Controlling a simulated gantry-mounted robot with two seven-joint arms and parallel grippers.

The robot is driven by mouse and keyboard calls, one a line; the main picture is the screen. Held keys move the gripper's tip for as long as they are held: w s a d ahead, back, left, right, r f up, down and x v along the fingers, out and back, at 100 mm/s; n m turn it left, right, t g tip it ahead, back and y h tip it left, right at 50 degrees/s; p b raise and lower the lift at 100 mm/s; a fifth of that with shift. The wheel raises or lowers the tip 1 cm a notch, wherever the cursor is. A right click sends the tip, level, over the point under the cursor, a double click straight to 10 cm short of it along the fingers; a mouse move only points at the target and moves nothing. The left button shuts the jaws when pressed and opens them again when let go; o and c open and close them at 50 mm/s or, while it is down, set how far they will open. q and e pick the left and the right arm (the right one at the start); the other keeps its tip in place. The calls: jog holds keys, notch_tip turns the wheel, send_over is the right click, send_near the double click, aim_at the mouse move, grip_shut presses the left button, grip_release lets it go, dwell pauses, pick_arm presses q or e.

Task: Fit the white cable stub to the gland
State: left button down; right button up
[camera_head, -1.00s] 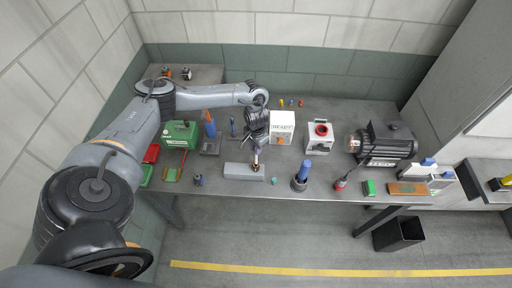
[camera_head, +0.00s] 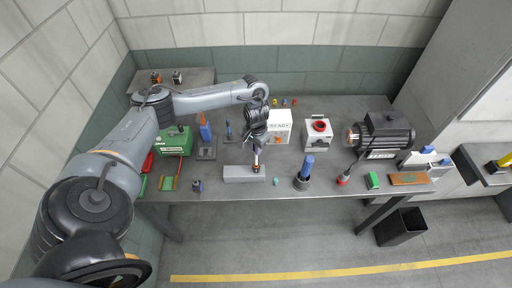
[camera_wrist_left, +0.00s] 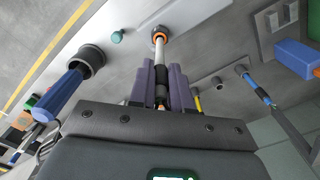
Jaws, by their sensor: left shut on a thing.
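The white cable stub (camera_wrist_left: 159,56) is held between the fingers of my left gripper (camera_wrist_left: 161,74) in the left wrist view. Its far end meets the orange-ringed gland (camera_wrist_left: 161,31), with the stub in line with the ring. I cannot tell how deep it sits in the gland. In the head view my left gripper (camera_head: 257,152) points down over the grey block (camera_head: 240,174) near the table's front, and the stub and gland are too small to make out clearly. My right gripper is not in view.
A blue-handled tool in a dark round holder (camera_head: 303,174) stands to the right of the block. A small teal part (camera_head: 276,181) lies between them. The white READY box (camera_head: 279,125) stands close behind the gripper. A motor (camera_head: 382,138) is at the right.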

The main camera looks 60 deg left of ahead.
pick_arm(q)
jog(key=shift+r, duration=0.1)
jog(key=shift+p, duration=0.6)
jog(key=shift+f+b, duration=0.6)
jog(key=shift+f, duration=1.6)
jog(key=c, duration=1)
grip_release()
